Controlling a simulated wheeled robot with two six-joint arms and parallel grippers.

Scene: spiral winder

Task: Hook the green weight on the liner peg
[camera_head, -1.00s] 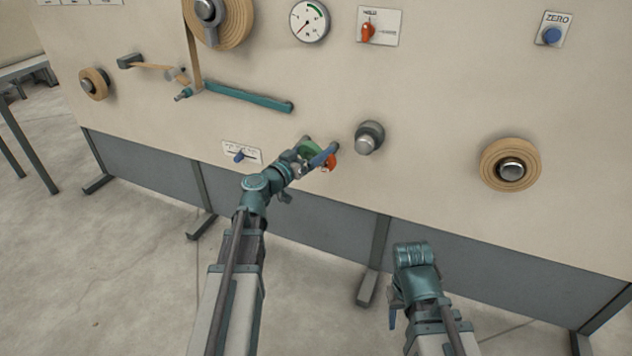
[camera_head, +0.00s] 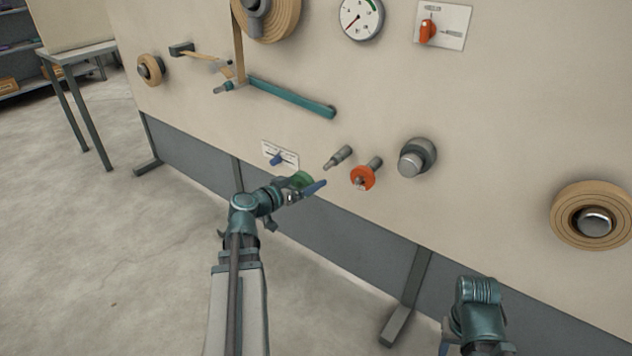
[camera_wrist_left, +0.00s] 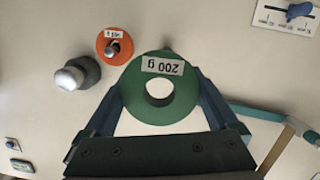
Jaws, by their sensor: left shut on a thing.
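The green weight (camera_wrist_left: 158,88) is a flat ring with a round hole and a "200 g" label. My left gripper (camera_head: 312,186) is shut on it, one blue finger at each side in the left wrist view. In the head view the green weight (camera_head: 301,180) is in front of the panel, below and left of a bare grey peg (camera_head: 339,157). A second peg (camera_head: 375,163) to the right carries an orange disc (camera_head: 362,179). No label shows which is the liner peg. My right arm's wrist is at the lower right; its gripper (camera_head: 444,349) is mostly cut off.
A grey roller (camera_head: 417,158) sticks out right of the pegs. A slider plate (camera_head: 280,155) is up and left of the green weight, below a long teal arm (camera_head: 292,98). A tan roll (camera_head: 594,216) is at the far right.

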